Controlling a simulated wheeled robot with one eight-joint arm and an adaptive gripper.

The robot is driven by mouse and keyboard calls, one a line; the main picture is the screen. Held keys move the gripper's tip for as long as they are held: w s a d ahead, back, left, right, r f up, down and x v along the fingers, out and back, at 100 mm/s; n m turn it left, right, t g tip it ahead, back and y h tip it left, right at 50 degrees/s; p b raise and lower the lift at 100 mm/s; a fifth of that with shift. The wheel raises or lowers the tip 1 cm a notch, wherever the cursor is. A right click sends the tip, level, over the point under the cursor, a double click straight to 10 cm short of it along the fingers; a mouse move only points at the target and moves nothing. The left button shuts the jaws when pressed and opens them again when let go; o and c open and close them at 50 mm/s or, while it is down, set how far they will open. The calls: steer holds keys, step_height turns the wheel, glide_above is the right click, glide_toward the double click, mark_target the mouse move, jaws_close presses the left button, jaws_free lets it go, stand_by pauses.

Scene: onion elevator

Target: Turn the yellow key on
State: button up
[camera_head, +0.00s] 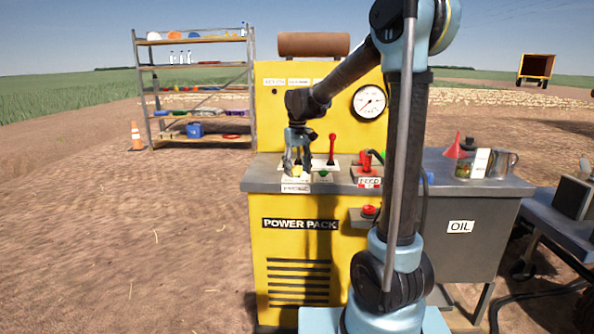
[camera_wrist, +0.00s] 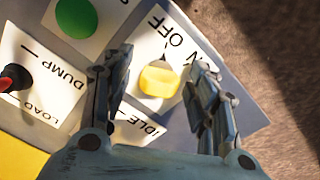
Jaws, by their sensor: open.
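The yellow key (camera_wrist: 159,80) sits on a white plate marked ON and OFF (camera_wrist: 170,45) in the wrist view. It lies between my gripper's two spread fingers, with gaps on both sides. My gripper (camera_wrist: 160,85) is open and empty. In the head view my gripper (camera_head: 298,165) points down over the left end of the yellow power pack's top (camera_head: 262,172). There the yellow key (camera_head: 299,170) shows partly behind the fingers. I cannot tell from these views how high the fingertips are above the plate.
A green button (camera_wrist: 76,15) and a lever plate marked DUMP and LOAD (camera_wrist: 40,75) are close beside the key. In the head view a red lever (camera_head: 332,147) and a red-handled FEED control (camera_head: 368,162) stand to the right. A gauge (camera_head: 369,102) is behind.

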steer(key=shift+f, duration=0.1)
steer(key=shift+c, duration=0.5)
steer(key=c, duration=1)
steer(key=shift+o, duration=0.2)
steer(key=m, duration=0.5)
steer(key=shift+a+m, duration=0.15)
steer(key=shift+m, duration=0.15)
steer(key=m, duration=0.6)
steer(key=shift+a, duration=0.2)
steer(key=shift+m, duration=0.3)
steer(key=o, duration=1.1)
steer(key=shift+c, duration=0.2)
